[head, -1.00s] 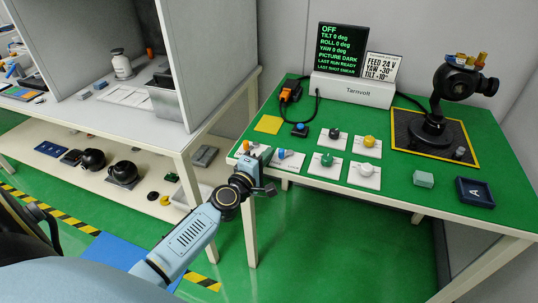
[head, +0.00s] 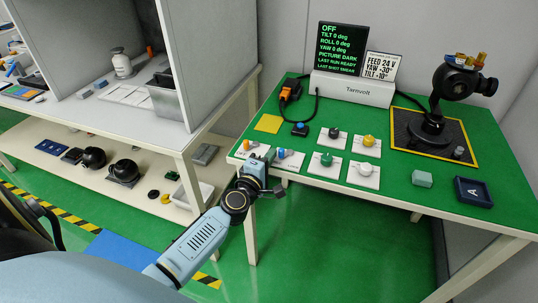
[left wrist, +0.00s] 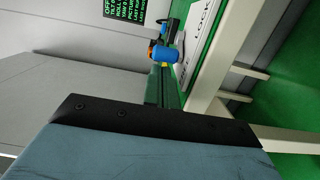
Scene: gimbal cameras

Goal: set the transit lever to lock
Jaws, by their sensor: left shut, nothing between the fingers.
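A blue-tipped lever (head: 281,154) stands on a white plate (head: 294,164) at the near left edge of the green table. An orange piece (head: 247,145) shows just left of it, partly hidden by my gripper. In the left wrist view the blue cap (left wrist: 162,54) shows with orange behind it, beside a white plate with partly visible lettering (left wrist: 198,32) that seems to end in "OCK". My left gripper (head: 263,158) is shut and empty, between the orange piece and the blue lever at the table edge. Contact with the lever cannot be told. My right gripper is not in view.
Other plates carry a black knob (head: 334,133), yellow knob (head: 369,141), green knob (head: 327,158) and white knob (head: 366,169). A display (head: 341,50) reads OFF. A gimbal (head: 432,127) stands at the back right. A grey bench (head: 215,100) stands left; green floor lies between.

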